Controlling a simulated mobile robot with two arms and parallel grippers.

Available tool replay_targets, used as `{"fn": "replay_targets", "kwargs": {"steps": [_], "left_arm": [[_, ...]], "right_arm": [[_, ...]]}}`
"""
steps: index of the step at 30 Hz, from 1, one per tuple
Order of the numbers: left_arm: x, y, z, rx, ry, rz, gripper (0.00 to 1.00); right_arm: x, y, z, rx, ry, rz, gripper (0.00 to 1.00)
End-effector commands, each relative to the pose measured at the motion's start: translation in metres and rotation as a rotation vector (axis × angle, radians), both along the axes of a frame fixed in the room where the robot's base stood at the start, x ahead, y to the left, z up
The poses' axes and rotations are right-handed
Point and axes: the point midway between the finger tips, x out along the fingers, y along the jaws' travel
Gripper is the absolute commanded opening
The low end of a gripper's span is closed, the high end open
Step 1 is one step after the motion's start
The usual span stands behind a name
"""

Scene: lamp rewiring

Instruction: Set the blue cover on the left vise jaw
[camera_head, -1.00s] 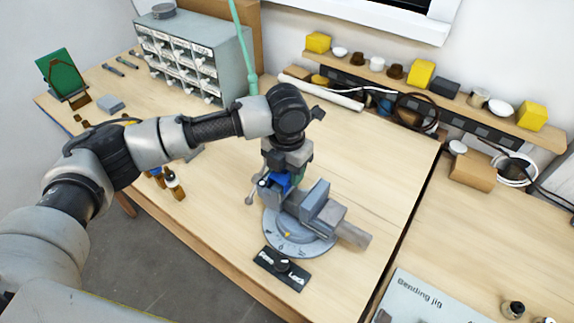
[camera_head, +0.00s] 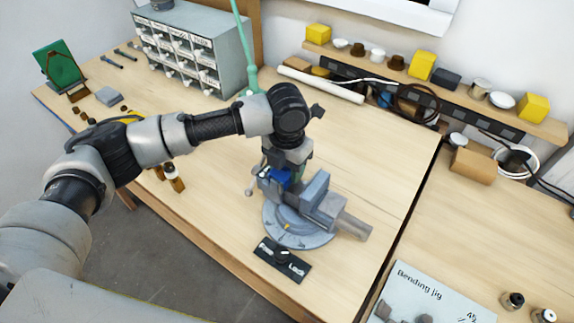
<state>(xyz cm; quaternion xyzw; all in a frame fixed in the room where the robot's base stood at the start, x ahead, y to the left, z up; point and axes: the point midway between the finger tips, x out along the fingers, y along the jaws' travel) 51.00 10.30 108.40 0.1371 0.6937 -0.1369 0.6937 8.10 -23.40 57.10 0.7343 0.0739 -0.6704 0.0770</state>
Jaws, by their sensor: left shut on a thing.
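The vise (camera_head: 318,200) stands on its round grey base (camera_head: 290,232) near the front of the wooden bench. The blue cover (camera_head: 281,176) shows at the left vise jaw, just below my left gripper (camera_head: 284,166). My left gripper points down and is shut on the blue cover. The gripper and wrist hide part of the cover, so I cannot tell whether it is fully seated on the jaw. My right gripper is not in view.
A Free/Lock switch plate (camera_head: 282,260) lies in front of the vise. A drawer cabinet (camera_head: 190,50) stands at the back left. A bending jig board (camera_head: 425,300) lies at the lower right.

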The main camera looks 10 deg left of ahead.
Motion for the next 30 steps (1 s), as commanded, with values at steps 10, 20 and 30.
{"fn": "replay_targets", "kwargs": {"steps": [10, 20, 30], "left_arm": [[0.0002, -0.0001, -0.0032, 0.000, -0.001, 0.000, 0.21], [0.0002, -0.0001, -0.0054, 0.000, -0.001, 0.000, 0.66], [0.0001, 0.0000, -0.0050, 0.000, 0.000, 0.000, 0.76]], "right_arm": [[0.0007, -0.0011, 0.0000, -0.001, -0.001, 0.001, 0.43], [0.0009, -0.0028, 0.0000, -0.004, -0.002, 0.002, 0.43], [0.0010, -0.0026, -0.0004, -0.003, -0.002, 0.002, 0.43]]}}
